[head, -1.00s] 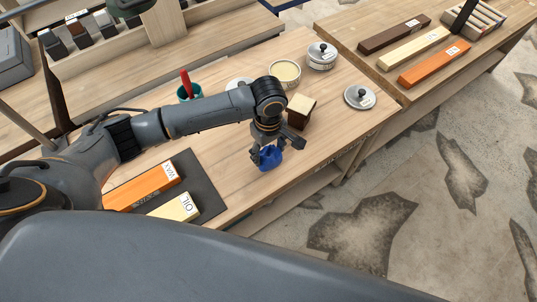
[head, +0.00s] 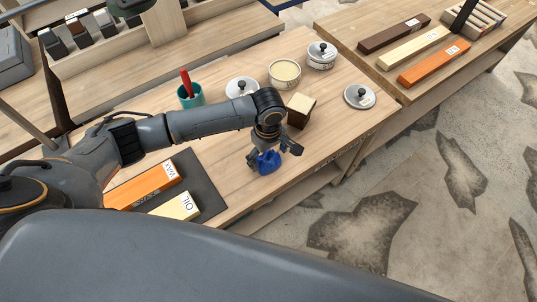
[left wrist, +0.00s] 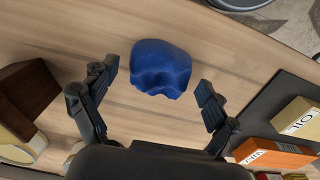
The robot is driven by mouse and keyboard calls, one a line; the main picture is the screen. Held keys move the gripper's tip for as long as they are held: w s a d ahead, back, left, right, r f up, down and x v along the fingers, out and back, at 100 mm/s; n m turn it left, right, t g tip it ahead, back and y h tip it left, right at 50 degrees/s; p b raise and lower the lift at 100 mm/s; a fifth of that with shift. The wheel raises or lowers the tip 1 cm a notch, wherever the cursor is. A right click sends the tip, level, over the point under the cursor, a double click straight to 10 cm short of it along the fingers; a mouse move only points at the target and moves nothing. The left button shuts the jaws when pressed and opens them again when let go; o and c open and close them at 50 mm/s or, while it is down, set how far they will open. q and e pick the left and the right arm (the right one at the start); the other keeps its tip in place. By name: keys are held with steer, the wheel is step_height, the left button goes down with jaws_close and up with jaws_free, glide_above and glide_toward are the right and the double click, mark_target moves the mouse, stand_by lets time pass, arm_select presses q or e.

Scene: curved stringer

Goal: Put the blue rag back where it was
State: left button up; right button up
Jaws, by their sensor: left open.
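The crumpled blue rag (head: 267,162) lies on the wooden bench near its front edge. It also shows in the left wrist view (left wrist: 160,67), ahead of my fingers. My left gripper (head: 272,158) is open above the rag in the head view. In the left wrist view its two fingers (left wrist: 158,88) are spread wide, with the rag lying between and just beyond their tips. Nothing is held. My right gripper is not seen.
A dark-and-pale wooden block (head: 301,110) stands close behind the gripper. An open tin (head: 284,74), a lidded tin (head: 321,55) and a loose lid (head: 359,96) stand farther back. A dark mat (head: 205,188) with orange and cream blocks lies left. Bare bench surrounds the rag.

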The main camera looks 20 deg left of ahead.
mark_target(268, 156)
arm_select(q)
step_height(268, 156, up, 12)
steer(key=shift+r+b, duration=0.15)
steer(key=shift+b, duration=0.2)
stand_by(0.6)
